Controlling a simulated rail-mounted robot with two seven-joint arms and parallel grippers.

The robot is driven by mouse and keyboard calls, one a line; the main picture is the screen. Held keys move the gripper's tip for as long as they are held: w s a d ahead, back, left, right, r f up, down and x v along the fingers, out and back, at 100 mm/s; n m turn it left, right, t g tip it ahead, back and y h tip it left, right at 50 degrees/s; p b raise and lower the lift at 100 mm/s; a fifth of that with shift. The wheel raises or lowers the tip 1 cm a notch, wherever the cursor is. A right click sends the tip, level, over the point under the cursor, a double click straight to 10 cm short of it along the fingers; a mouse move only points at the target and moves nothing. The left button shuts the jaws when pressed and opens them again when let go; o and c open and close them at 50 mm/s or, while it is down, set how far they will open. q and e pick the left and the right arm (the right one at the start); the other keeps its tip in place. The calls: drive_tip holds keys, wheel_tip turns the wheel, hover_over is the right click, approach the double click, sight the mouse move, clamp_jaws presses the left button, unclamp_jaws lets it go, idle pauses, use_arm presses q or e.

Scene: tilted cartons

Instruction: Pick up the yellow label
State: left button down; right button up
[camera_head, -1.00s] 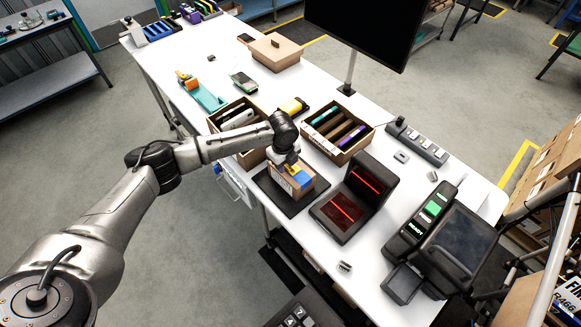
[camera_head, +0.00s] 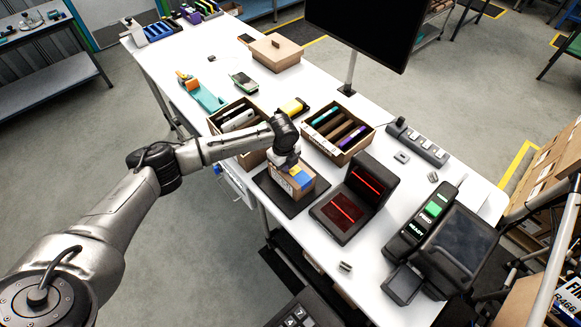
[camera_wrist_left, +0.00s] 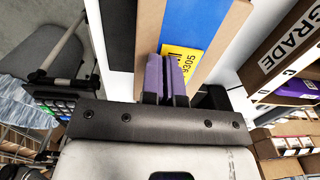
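The yellow label (camera_wrist_left: 184,62) carries the printed number 9305 and lies against a brown carton (camera_wrist_left: 203,22) with a blue band (camera_wrist_left: 135,28) in the left wrist view. In the head view the carton (camera_head: 293,184) stands on a black pad (camera_head: 271,184), with the yellow label (camera_head: 295,169) on its top, partly under my gripper. My left gripper (camera_wrist_left: 167,62) has its purple fingertips close together at the label, covering part of it. I cannot tell whether the label is between them. My right gripper is not in view.
A black scanner stand with red lines (camera_head: 340,213) stands just right of the carton. Open bins (camera_head: 337,136) with coloured items are behind it. A handheld terminal and screen (camera_head: 455,240) are at the right. A monitor (camera_head: 368,28) rises at the back.

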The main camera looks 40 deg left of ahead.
use_arm(q)
drive_tip(key=shift+r, duration=0.45)
drive_tip(key=r, duration=0.3)
drive_tip(key=shift+d+r, duration=0.35)
drive_tip(key=shift+d, duration=0.05)
drive_tip(key=s+d+r+p, duration=0.1)
drive_tip(key=d+r+p, duration=0.7)
drive_tip(key=d+r, duration=0.2)
wheel_tip(320, 180, up, 2)
drive_tip(key=shift+s+d+r+p, duration=0.2)
drive_tip(key=shift+d+r+p, duration=0.05)
drive_tip(key=shift+d+p, duration=0.15)
